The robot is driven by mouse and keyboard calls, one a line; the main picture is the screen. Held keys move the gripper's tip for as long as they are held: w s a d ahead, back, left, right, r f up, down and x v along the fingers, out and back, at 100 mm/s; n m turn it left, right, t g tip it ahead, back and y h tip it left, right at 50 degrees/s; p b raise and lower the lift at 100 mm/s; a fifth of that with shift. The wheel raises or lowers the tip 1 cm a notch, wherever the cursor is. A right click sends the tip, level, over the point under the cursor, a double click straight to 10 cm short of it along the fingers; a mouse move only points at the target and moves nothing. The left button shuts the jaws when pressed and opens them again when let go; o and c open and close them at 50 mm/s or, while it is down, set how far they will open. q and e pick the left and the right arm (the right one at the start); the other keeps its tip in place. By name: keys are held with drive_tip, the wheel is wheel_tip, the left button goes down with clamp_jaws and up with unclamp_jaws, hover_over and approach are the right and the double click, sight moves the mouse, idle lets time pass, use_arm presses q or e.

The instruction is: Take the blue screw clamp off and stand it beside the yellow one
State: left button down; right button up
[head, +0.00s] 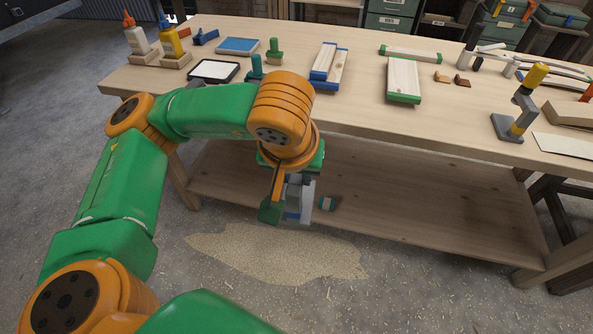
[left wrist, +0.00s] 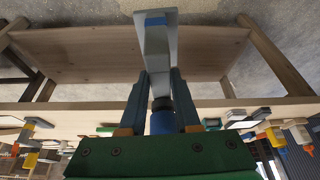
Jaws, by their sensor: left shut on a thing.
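My left gripper (head: 297,206) is shut on the blue screw clamp (head: 307,193), in front of the workbench's near edge. In the left wrist view, the two fingers (left wrist: 161,105) close on the clamp's blue handle (left wrist: 162,121). Its grey body (left wrist: 157,50) extends away from the fingers and has a blue patch near the end. The clamp touches no board or bench that I can see. The yellow screw clamp (head: 516,117), grey with a yellow handle, stands upright near the bench's right front edge. My right gripper is not in view.
The workbench (head: 350,110) holds blue-edged boards (head: 328,67), a green-edged board (head: 403,80) and two glue bottles at left. A white sheet (head: 567,145) and a wooden tray lie right of the yellow clamp. Bare bench top shows left of it. A shelf (head: 420,200) runs below.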

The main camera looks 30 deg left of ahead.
use_arm(q)
drive_tip(key=shift+r+p, duration=1.75)
drive_tip(key=shift+r, duration=0.85)
